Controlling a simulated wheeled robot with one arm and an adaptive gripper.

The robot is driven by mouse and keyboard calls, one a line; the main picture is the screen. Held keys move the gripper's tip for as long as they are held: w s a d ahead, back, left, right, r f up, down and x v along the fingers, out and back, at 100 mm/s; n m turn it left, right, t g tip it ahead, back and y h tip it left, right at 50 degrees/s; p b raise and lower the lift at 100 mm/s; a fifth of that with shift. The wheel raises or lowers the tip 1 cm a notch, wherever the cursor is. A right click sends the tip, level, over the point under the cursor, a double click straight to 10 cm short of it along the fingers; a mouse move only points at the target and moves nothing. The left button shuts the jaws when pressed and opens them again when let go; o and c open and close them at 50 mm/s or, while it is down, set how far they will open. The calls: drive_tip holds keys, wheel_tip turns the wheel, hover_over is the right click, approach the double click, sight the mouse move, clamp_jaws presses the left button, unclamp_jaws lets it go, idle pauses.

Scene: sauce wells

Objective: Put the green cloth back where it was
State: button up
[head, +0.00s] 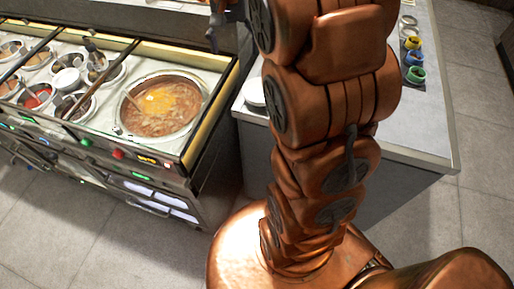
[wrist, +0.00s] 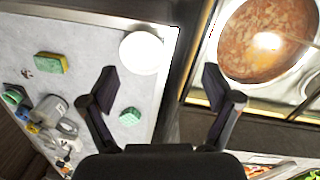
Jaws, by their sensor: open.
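A small green checked piece (wrist: 130,116), which looks like the green cloth, lies on the grey counter in the wrist view, near the counter's edge. It does not show in the head view, where my arm covers much of the counter. My gripper (wrist: 160,84) is open and empty, with its fingers spread above the gap between the counter and the sauce station. The green piece is just beside and below the left finger in the picture. In the head view only a dark part of the gripper shows at the top.
A round white dish (wrist: 141,52) stands by the counter edge. The sauce station's large pan (head: 160,105) sits across the gap. Coloured cups (head: 414,58) line the counter's far right.

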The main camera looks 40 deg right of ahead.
drive_tip(key=s+a+f+n, duration=0.2)
drive_tip(key=s+a+n, duration=0.1)
drive_tip(key=s, duration=0.5)
drive_tip(key=s+a+f+n, duration=0.2)
drive_tip(key=s+a, duration=0.3)
drive_tip(key=s, duration=0.3)
drive_tip(key=s+a+f+n, duration=0.3)
drive_tip(key=s+a, duration=0.1)
drive_tip(key=s, duration=0.5)
drive_tip(key=shift+a+f+n+g, duration=0.15)
drive_tip(key=shift+f+n+g, duration=0.15)
drive_tip(key=shift+f+g, duration=0.1)
drive_tip(key=shift+c, duration=0.3)
